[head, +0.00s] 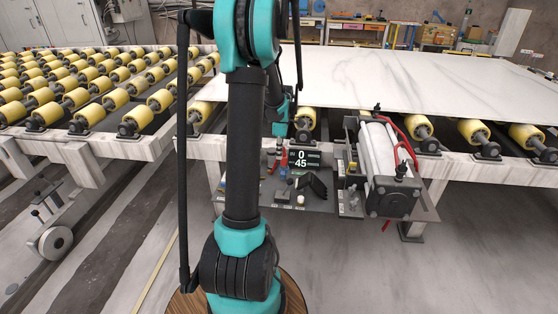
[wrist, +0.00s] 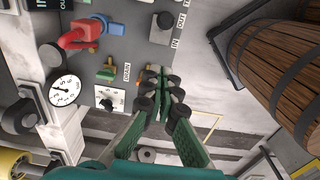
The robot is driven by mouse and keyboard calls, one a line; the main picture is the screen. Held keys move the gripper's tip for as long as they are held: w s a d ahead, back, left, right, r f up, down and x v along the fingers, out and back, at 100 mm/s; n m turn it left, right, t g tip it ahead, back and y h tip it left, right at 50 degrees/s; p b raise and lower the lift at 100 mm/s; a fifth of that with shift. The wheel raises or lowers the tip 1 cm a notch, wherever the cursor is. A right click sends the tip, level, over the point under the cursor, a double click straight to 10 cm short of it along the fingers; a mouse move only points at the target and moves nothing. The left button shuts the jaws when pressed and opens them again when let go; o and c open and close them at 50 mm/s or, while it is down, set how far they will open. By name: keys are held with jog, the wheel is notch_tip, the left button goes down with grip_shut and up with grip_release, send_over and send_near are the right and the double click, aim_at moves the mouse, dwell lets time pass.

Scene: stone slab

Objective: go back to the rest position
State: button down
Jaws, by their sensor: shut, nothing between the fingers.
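My gripper (wrist: 165,84) shows in the wrist view with its two green, dark-padded fingers brought together at the tips. Nothing is between them. The fingers point towards a grey control panel (wrist: 125,50) and appear apart from it, though the gap is hard to judge. In the head view my arm rises through the middle of the picture and its teal wrist end hangs near the front of the roller table. I cannot make out the fingers clearly there.
The panel carries a red valve (wrist: 85,38), a round gauge (wrist: 65,91) and small levers. A wooden barrel (wrist: 270,60) stands at the right in the wrist view. A white stone slab (head: 400,80) lies on yellow rollers (head: 110,98). A display (head: 304,159) reads 0 and 45.

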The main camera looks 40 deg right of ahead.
jog(key=shift+r, duration=0.1)
dwell(0.5)
jog(key=w+a+r+m+t, duration=0.1)
jog(key=a+r+m, duration=0.1)
jog(key=a, duration=1)
jog(key=w+a+r+m, duration=0.1)
jog(key=a+r, duration=0.1)
jog(key=a, duration=0.9)
jog(key=s+a+f+m+t, duration=0.1)
jog(key=s+a, duration=0.4)
jog(key=a, duration=0.5)
jog(key=s+a+f+m+t, duration=0.1)
jog(key=s+a+m, duration=0.3)
jog(key=a, duration=0.6)
jog(key=shift+s+a+f+t, duration=0.3)
jog(key=shift+s+f+t, duration=0.1)
jog(key=shift+s+f, duration=0.35)
jog(key=shift+s+d+r, duration=0.1)
jog(key=shift+s+d, duration=0.05)
